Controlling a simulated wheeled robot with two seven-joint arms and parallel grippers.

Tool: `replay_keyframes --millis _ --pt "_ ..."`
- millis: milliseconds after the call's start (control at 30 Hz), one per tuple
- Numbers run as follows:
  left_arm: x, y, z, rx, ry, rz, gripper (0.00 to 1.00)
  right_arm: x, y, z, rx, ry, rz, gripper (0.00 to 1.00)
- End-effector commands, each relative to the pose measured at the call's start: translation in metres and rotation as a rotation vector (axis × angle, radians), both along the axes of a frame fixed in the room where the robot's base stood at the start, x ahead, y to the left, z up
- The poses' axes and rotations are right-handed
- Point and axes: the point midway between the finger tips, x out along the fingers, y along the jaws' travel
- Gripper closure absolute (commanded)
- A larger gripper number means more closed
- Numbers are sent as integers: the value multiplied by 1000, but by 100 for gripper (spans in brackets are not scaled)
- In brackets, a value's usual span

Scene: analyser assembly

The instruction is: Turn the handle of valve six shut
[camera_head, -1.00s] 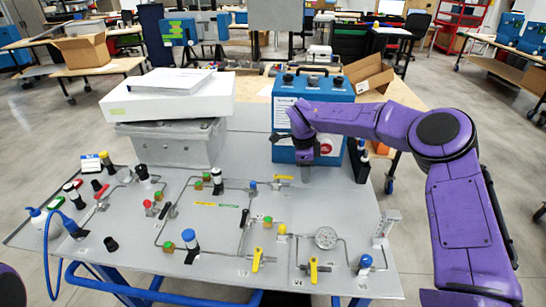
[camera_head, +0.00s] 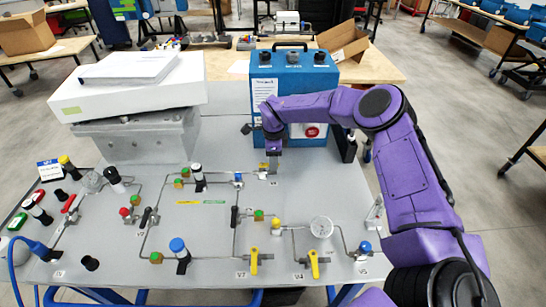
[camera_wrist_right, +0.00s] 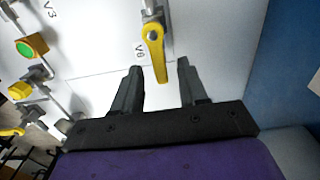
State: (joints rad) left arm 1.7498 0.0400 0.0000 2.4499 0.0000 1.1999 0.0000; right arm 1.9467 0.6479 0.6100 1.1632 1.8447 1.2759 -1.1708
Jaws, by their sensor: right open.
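The yellow handle of valve six (camera_wrist_right: 155,52) shows in the right wrist view beside the label V6. It extends from its valve body down toward my gripper, roughly in line with the fitting above. In the head view only a bit of yellow of this handle (camera_head: 263,165) shows next to my gripper. My right gripper (camera_wrist_right: 160,64) is open, with one finger on each side of the handle's free end. Gaps show on both sides; I see no contact. My left gripper is out of view.
A blue box (camera_head: 300,85) stands just behind my right gripper. The grey panel (camera_head: 205,240) carries pipes, a round gauge (camera_head: 321,227) and two front yellow handles, V5's neighbours (camera_head: 254,260) and (camera_head: 314,263). A white box (camera_head: 140,95) stands at back left.

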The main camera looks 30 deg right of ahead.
Motion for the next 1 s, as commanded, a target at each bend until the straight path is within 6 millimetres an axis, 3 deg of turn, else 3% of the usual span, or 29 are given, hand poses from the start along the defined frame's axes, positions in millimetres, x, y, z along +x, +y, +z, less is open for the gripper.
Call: replay_keyframes --millis 267,400,767,1000 --pt "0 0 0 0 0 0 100 1 0 -4 1 1 0 57" --pt "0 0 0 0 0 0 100 1 0 -4 1 1 0 100" --pt "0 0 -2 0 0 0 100 0 2 -5 2 3 -9 100" --pt "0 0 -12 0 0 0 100 -3 5 -7 4 2 -101 100"
